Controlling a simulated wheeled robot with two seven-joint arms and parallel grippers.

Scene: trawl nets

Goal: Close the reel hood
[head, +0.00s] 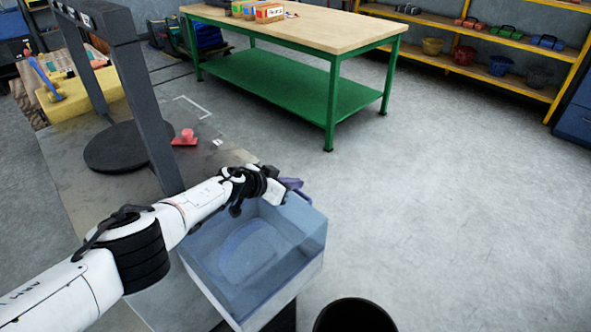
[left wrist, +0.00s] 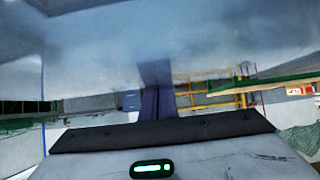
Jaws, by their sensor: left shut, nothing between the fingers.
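The reel hood (head: 300,232) is a clear, bluish box at the lower middle of the head view, with a round reel shape (head: 248,252) showing faintly through it. I cannot tell whether a gap remains under its edge. My left arm reaches across its far side. My left gripper (head: 293,186), with purple fingers, is shut and empty at the hood's far edge; contact is unclear. In the left wrist view the shut fingers (left wrist: 158,103) point at a hazy, bluish see-through panel (left wrist: 230,40), likely the hood. My right gripper is out of view.
A dark grey frame (head: 145,110) stands on the bench behind my left arm, with a red button-like piece (head: 185,138) nearby. A green table (head: 290,85) and yellow shelves (head: 480,65) stand farther back.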

